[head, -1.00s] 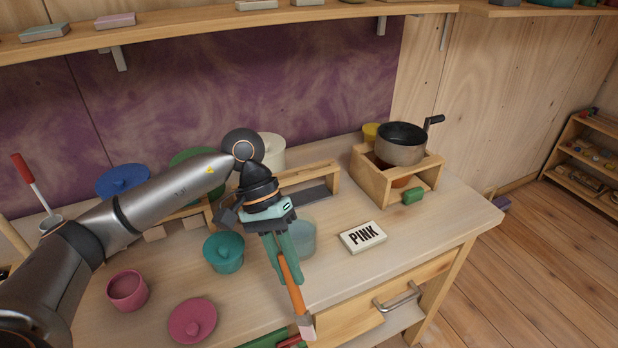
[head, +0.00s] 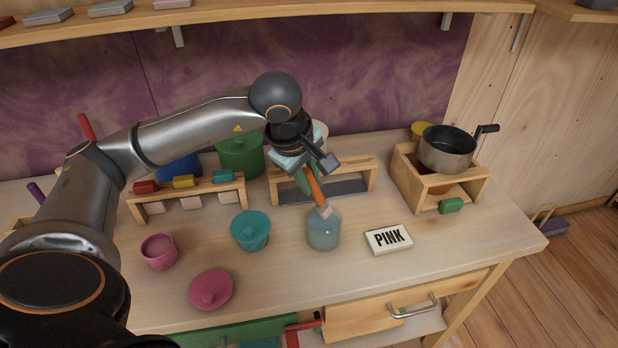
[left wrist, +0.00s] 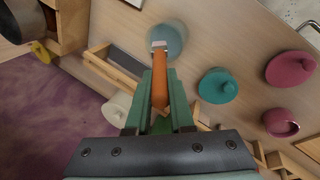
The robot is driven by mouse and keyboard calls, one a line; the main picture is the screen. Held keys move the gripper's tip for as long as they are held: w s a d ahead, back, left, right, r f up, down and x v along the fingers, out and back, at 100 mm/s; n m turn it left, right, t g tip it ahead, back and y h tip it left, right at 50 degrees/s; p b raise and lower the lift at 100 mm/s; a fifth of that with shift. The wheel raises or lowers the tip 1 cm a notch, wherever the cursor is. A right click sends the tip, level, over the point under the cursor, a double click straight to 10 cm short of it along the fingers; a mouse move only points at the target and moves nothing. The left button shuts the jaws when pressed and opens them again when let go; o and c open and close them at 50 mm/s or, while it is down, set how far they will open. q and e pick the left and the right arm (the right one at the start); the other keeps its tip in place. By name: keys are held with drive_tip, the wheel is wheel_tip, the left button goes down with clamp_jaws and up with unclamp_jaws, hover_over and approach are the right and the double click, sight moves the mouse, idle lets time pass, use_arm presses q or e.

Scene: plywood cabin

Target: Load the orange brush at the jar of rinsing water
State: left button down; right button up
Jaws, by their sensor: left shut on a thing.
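My left gripper (head: 306,183) is shut on the orange brush (head: 314,186) and holds it tilted, tip down. The brush's pale pinkish tip is over the mouth of the glass jar of rinsing water (head: 323,236); I cannot tell whether it dips inside. The left wrist view shows the orange handle (left wrist: 159,88) between the green fingers (left wrist: 160,105), with the tip overlapping the jar (left wrist: 170,40). The jar stands upright on the table. My right gripper is not in view.
A white PINK sign (head: 389,239) lies right of the jar. A teal lidded pot (head: 250,230) stands left of it, with a pink lid (head: 211,289) and a pink cup (head: 159,251) beyond. A wooden rack (head: 370,174) is behind. A saucepan (head: 447,150) sits in a wooden box at right.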

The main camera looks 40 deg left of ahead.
use_arm(q)
drive_tip(key=shift+w+a+f+n, duration=0.1)
drive_tip(key=shift+a+f+n, duration=0.1)
drive_tip(key=shift+n, duration=0.1)
drive_tip(key=shift+f+b, duration=1.85)
drive_tip(key=shift+f, duration=1)
drive_tip(key=shift+d+f+b, duration=0.1)
drive_tip(key=shift+f+b, duration=0.45)
drive_tip(key=shift+b, duration=0.15)
drive_tip(key=shift+r+p, duration=2.35)
drive_tip(key=shift+r, duration=1.25)
